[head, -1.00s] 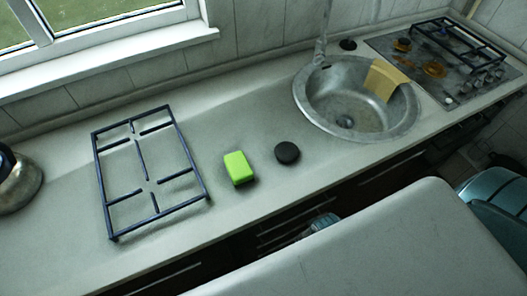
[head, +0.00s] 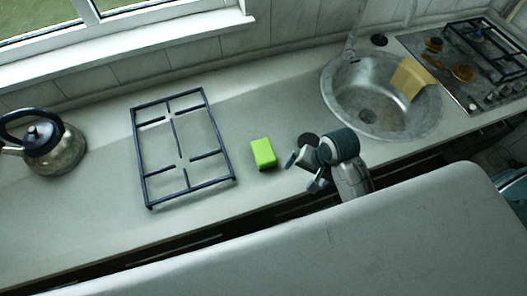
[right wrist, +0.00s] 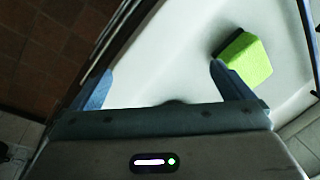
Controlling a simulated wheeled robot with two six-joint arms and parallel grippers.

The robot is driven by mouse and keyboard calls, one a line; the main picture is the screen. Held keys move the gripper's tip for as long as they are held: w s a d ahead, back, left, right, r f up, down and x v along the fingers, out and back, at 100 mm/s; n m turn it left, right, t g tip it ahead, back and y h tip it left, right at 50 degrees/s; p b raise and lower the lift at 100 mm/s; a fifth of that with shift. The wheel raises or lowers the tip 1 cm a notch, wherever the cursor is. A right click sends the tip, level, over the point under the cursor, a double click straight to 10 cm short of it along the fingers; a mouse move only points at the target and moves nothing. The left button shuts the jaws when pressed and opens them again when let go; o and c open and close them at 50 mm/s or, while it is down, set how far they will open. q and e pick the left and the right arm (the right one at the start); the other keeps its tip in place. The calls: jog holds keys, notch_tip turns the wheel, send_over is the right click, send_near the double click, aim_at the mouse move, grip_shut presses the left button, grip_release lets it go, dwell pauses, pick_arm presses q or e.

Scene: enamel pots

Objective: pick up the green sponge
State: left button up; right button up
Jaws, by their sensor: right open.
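The green sponge (head: 263,153) lies on the grey counter, between the dark pan-support grate and my right gripper. My right gripper (head: 303,172) is open and empty, a short way to the right of the sponge, near the counter's front edge. In the right wrist view, the sponge (right wrist: 246,58) shows its green side and a dark layer. It lies beyond the right-hand finger, outside the gap between the two fingers (right wrist: 160,88). My left gripper is not in view.
The dark grate (head: 182,150) lies left of the sponge. A kettle (head: 52,148) stands at the far left. The sink (head: 345,92) with a yellow cloth (head: 411,77) and a stove (head: 465,62) are further right.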

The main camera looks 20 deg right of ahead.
aim_at(267, 149)
jog(key=w+a+r+m+g+y, duration=0.1)
jog(key=w+a+r+m, duration=0.1)
jog(key=w+m, duration=0.35)
jog(key=w+a+r+m+g+y, duration=0.1)
jog(key=w+a+r+m+y, duration=0.1)
jog(key=w+m, duration=0.35)
jog(key=shift+n, duration=0.6)
jog(key=f, duration=0.1)
jog(key=w+a+f, duration=0.1)
jog(key=f, duration=0.1)
jog(key=a+f+p, duration=0.1)
jog(key=shift+w+f, duration=0.2)
jog(key=shift+w, duration=0.15)
jog(key=shift+a+f+p, duration=0.15)
jog(key=shift+f+p, duration=0.05)
jog(key=shift+p, duration=0.2)
jog(key=p+x, duration=0.1)
jog(key=x, duration=0.2)
jog(key=shift+w+a+f+p, duration=0.15)
jog(key=shift+w+a+p, duration=0.05)
jog(key=shift+a+p, duration=0.15)
jog(key=shift+a+f, duration=0.1)
jog(key=shift+f, duration=0.45)
jog(key=c, duration=0.8)
jog(key=shift+r, duration=0.15)
